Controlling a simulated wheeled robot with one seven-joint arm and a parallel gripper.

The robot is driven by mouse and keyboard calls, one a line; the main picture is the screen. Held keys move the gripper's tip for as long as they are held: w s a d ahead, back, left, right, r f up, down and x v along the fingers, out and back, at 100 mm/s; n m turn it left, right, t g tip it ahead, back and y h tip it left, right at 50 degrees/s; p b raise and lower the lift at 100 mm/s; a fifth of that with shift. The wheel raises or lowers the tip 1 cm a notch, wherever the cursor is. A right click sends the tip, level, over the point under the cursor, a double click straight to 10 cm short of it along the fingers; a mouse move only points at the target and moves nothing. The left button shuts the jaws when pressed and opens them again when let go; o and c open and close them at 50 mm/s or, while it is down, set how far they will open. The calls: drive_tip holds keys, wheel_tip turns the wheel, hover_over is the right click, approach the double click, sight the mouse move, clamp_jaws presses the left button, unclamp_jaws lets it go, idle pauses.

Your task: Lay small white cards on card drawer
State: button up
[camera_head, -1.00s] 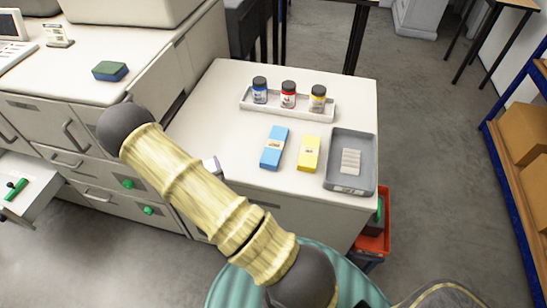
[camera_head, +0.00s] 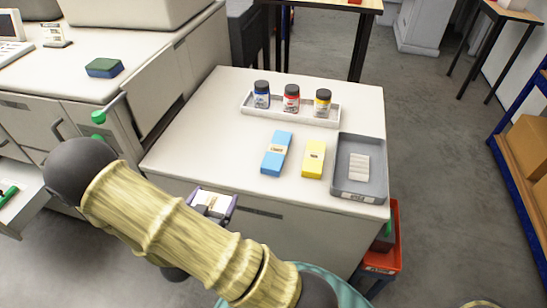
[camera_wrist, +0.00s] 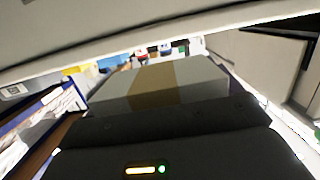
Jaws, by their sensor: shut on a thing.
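My gripper (camera_head: 213,205) is in front of the white counter's near side, partly behind my arm. It is shut on a white pack, which looks like the small white cards (camera_head: 209,199). In the wrist view the pack (camera_wrist: 110,90) is a pale block with a tan band across it. I cannot tell whether this is the card drawer. My arm hides part of the cabinet fronts.
On the counter (camera_head: 200,135) are a tray of three jars (camera_head: 291,110), a blue pack (camera_head: 277,153), a yellow pack (camera_head: 313,159) and a grey tray (camera_head: 343,185) with pale cards. A red bin (camera_head: 383,258) stands on the right. Open floor lies further right.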

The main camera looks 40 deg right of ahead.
drive_tip(key=p, duration=0.1)
approach(237, 159)
drive_tip(key=w+d, duration=0.2)
drive_tip(key=w+d+r, duration=0.1)
drive_tip(key=d, duration=0.1)
drive_tip(key=shift+w+d+r, duration=0.15)
drive_tip(key=shift+w+d, duration=0.2)
drive_tip(key=shift+w, duration=0.05)
drive_tip(key=shift+d, duration=0.1)
drive_tip(key=x, duration=0.1)
drive_tip(key=p+x, duration=0.1)
drive_tip(key=x, duration=0.1)
drive_tip(key=shift+w+d+r, duration=0.2)
drive_tip(key=shift+d+r, duration=0.05)
drive_tip(key=shift+r, duration=0.05)
drive_tip(key=shift+d+f, duration=0.1)
drive_tip(key=shift+f, duration=0.2)
drive_tip(key=shift+w, duration=0.1)
drive_tip(key=shift+f, duration=0.3)
drive_tip(key=o, duration=0.9)
drive_tip(key=shift+r, duration=0.1)
drive_tip(key=shift+c, duration=0.2)
drive_tip(key=shift+r, duration=0.1)
